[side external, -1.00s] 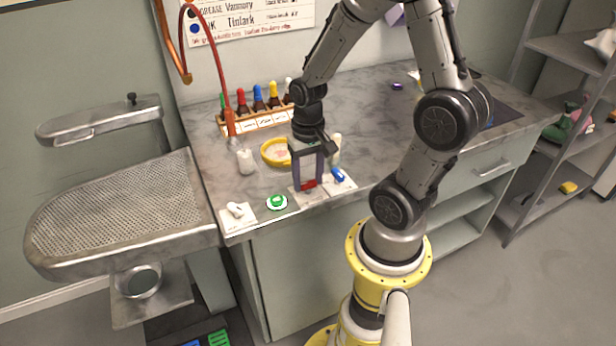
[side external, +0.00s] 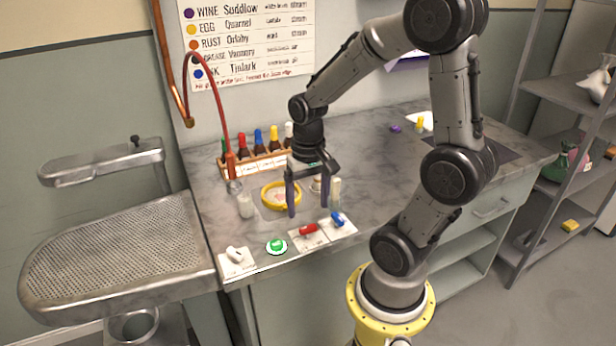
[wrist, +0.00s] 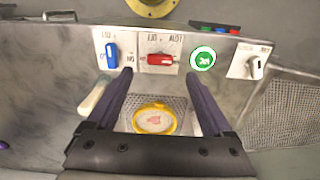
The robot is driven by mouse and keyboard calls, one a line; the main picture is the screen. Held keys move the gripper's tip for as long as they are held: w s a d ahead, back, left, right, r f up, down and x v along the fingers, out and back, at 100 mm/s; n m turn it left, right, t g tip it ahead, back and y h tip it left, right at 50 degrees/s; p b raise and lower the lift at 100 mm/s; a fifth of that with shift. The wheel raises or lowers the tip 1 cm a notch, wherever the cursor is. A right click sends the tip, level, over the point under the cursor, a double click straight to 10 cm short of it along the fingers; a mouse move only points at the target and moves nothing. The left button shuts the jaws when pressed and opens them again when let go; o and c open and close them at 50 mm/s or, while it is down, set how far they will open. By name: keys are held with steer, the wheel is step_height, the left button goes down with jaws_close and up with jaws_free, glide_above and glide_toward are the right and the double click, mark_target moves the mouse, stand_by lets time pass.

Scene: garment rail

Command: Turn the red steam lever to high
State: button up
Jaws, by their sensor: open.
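The red steam lever (side external: 308,229) sits on a white plate at the counter's front edge, between the green button and the blue lever. It also shows in the wrist view (wrist: 160,59), lying sideways across its plate; the plate's lettering is too small to read surely. My gripper (side external: 308,209) is open and empty, fingers pointing down, raised behind the red lever and apart from it. In the wrist view my gripper (wrist: 157,74) has its fingertips on either side below the lever's plate, with nothing between them but the view of the counter.
A blue lever (side external: 338,219), a green button (side external: 277,246) and a white lever (side external: 235,254) flank it along the front edge. A yellow-rimmed hoop (side external: 268,201) lies behind. A rack of bottles (side external: 258,165) stands further back. A small vial (side external: 335,192) is near my right finger.

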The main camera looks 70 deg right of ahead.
mark_target(307, 228)
step_height(307, 228, up, 8)
stand_by(0.6)
steer(key=s+a+r+n+t, duration=0.2)
steer(key=a+n, duration=0.2)
steer(key=a, duration=0.1)
steer(key=s+a+r+n+t, duration=0.2)
steer(key=a+n+t, duration=0.1)
steer(key=a+n, duration=0.2)
steer(key=shift+s+a+t, duration=0.25)
steer(key=shift+a+t, duration=0.05)
steer(key=shift+a, duration=0.2)
